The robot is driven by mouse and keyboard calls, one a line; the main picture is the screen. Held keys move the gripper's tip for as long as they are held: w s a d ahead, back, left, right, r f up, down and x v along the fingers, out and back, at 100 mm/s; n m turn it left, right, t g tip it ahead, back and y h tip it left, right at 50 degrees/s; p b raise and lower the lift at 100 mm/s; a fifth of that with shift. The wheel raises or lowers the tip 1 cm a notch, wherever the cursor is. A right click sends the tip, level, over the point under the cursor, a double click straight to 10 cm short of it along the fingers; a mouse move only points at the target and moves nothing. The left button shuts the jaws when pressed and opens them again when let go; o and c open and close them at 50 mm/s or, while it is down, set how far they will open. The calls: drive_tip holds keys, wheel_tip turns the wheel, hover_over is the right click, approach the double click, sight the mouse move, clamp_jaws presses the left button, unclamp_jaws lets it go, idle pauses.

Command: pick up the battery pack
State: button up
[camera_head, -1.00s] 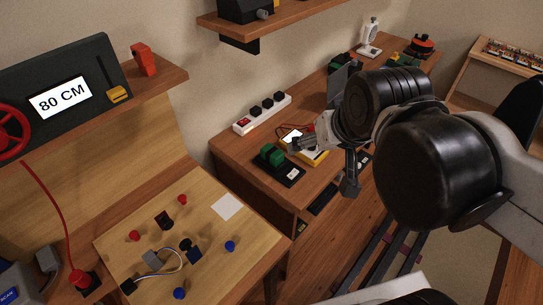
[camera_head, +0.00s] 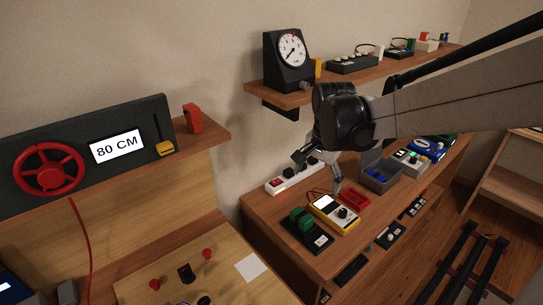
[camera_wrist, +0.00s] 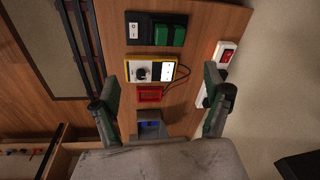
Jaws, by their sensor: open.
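I cannot tell for sure which thing is the battery pack. In the head view, a black base with green blocks (camera_head: 302,219) lies near the left end of the wooden bench; in the wrist view it (camera_wrist: 168,35) shows a white switch. A grey open box (camera_head: 382,180) holds small blue pieces; it is at the lower middle of the wrist view (camera_wrist: 150,116). My gripper (camera_head: 320,172) is open and empty above the bench. In the wrist view its fingers (camera_wrist: 160,88) stand apart on either side of the red tray and yellow meter.
A yellow meter (camera_head: 348,222) and a red tray (camera_head: 355,198) lie between the green blocks and the grey box. A white power strip (camera_head: 284,183) runs along the wall. A shelf (camera_head: 270,93) with a dial gauge (camera_head: 290,52) hangs above the bench.

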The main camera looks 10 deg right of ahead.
sight(302, 215)
drive_tip(key=w+f+m, duration=0.1)
drive_tip(key=w+f, duration=0.1)
drive_tip(key=f, duration=0.3)
drive_tip(key=w+f+m+g, duration=0.1)
drive_tip(key=w+f, duration=0.1)
drive_tip(key=f, duration=0.3)
drive_tip(key=w+a+f+m, duration=0.1)
drive_tip(key=w+f, duration=0.1)
drive_tip(key=f, duration=0.3)
drive_tip(key=shift+f+g, duration=0.35)
drive_tip(key=shift+g, duration=0.05)
drive_tip(key=shift+s+a+f, duration=0.1)
drive_tip(key=shift+f, duration=1.25)
drive_tip(key=shift+s+a+f, duration=0.1)
drive_tip(key=shift+f, duration=1.25)
drive_tip(key=shift+c, duration=0.5)
drive_tip(key=c, duration=1.5)
drive_tip(key=shift+o, duration=0.2)
drive_tip(key=shift+r, duration=0.1)
